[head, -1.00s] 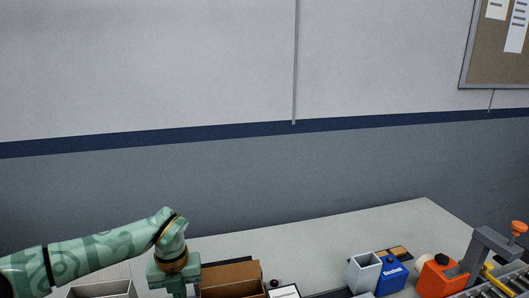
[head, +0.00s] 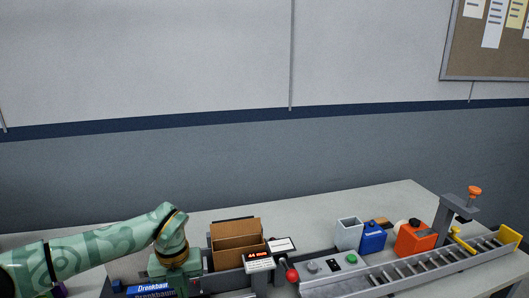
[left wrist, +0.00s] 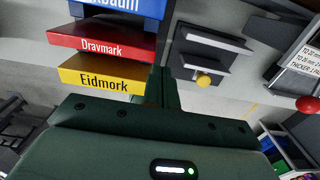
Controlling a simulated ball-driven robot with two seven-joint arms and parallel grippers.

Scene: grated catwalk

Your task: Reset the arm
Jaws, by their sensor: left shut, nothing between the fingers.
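My left arm (head: 100,254), green with a swirl pattern, reaches in from the left in the head view and bends down at the wrist over the bench. In the left wrist view, the dark green fingers of my left gripper (left wrist: 161,88) are together with nothing between them. They are beside a yellow box labelled Eidmork (left wrist: 101,76) and a red box labelled Dravmark (left wrist: 101,45); I cannot tell whether they touch. In the head view the fingertips are hidden. My right arm and gripper do not show.
The bench (head: 300,215) holds a brown cardboard box (head: 237,236), a small display (head: 259,262), a red-knobbed lever (head: 292,275), a blue container (head: 373,236), an orange container (head: 415,237) and a roller track (head: 430,268). Blue Drenkbaum boxes (head: 152,287) lie below my wrist. The bench's back strip is clear.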

